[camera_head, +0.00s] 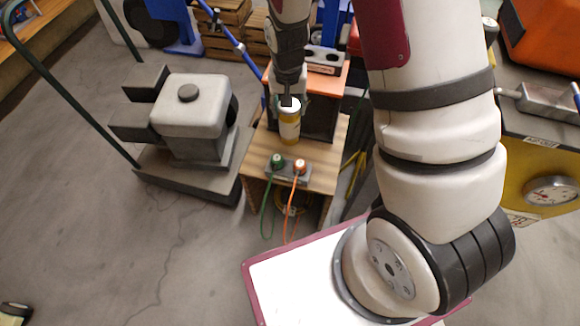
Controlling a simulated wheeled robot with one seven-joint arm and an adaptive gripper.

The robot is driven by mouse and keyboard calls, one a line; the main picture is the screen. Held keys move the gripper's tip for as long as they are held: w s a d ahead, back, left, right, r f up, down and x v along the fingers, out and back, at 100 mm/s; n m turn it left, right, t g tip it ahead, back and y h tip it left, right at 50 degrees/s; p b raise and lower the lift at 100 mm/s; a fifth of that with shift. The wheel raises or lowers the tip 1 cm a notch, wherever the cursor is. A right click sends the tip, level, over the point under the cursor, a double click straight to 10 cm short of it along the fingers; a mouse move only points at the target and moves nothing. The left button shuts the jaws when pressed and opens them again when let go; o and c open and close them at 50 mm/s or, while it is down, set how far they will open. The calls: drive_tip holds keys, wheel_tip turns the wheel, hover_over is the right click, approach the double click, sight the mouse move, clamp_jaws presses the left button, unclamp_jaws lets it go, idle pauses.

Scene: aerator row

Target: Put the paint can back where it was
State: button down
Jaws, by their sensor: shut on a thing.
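The paint can (289,128) is a small cylinder with a pale top and a yellow band, seen from above. My gripper (289,101) reaches down from the top of the picture and is shut on the can's upper end. The can looks upright over the wooden stand (322,172), in front of an orange-topped box. I cannot tell whether its base touches the wood. The fingertips are small and partly hidden by the gripper body.
A block with a green and an orange connector (288,170) sits on the stand's near edge, cables hanging down. A grey machine on a cart (192,110) stands left. A yellow unit with a gauge (551,191) stands right.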

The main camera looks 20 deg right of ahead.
sight(284, 130)
drive_tip(key=shift+w+a+f+m+b, duration=0.1)
drive_tip(key=shift+w+f+m+b, duration=0.35)
drive_tip(key=shift+f+b, duration=1.45)
drive_tip(key=shift+w+a+f+m+b, duration=0.1)
drive_tip(key=shift+w+f+m+b, duration=0.3)
drive_tip(key=shift+f+b, duration=1.5)
drive_tip(key=shift+w+a+f+m+b, duration=0.1)
drive_tip(key=shift+w+f+m+b, duration=0.3)
drive_tip(key=shift+f+b, duration=1.5)
drive_tip(key=shift+f+p, duration=0.5)
drive_tip(key=shift+f, duration=0.05)
drive_tip(key=shift+f, duration=0.15)
drive_tip(key=c, duration=0.8)
unclamp_jaws()
drive_tip(key=shift+o, duration=0.2)
